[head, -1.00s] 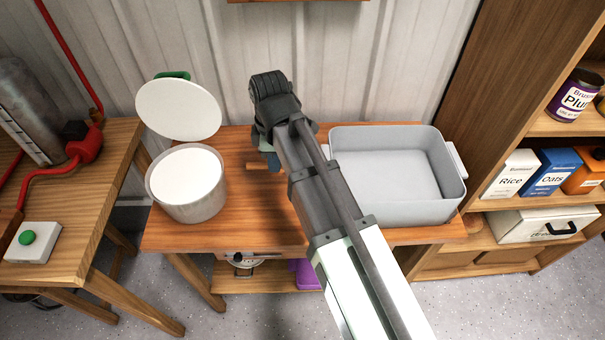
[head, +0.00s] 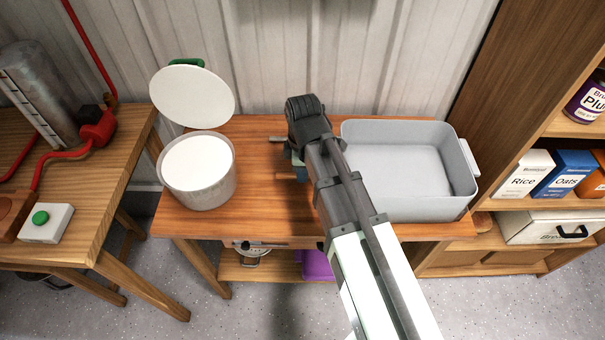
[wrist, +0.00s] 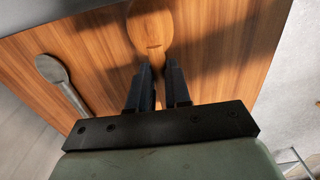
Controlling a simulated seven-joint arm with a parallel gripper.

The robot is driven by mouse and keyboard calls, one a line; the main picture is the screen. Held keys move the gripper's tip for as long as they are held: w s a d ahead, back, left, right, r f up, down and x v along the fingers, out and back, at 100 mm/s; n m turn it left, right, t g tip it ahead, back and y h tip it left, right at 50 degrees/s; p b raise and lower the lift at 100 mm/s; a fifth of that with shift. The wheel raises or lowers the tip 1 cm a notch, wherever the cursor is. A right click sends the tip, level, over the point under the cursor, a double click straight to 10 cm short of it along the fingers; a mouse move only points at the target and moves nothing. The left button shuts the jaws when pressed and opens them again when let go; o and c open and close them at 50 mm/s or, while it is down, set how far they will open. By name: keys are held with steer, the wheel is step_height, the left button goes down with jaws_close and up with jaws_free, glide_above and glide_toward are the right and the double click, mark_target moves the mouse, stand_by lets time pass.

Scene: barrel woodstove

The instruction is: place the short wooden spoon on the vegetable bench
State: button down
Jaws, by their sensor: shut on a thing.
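The short wooden spoon (wrist: 152,30) shows in the wrist view, its rounded bowl beyond the fingertips and its handle running back between them. My gripper (wrist: 160,80) is shut on the handle. The spoon is over the wooden bench top (head: 265,195); whether it touches the wood I cannot tell.
A grey spoon (wrist: 62,82) lies to the left in the wrist view. The white bucket (head: 198,190) with its raised lid (head: 192,95) stands on the bench's left. The grey tub (head: 415,205) fills its right.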

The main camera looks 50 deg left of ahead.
steer(key=shift+f, duration=1)
steer(key=shift+f, duration=0.15)
steer(key=c, duration=1.1)
jaws_free()
step_height(320, 180, up, 12)
steer(key=shift+r, duration=0.15)
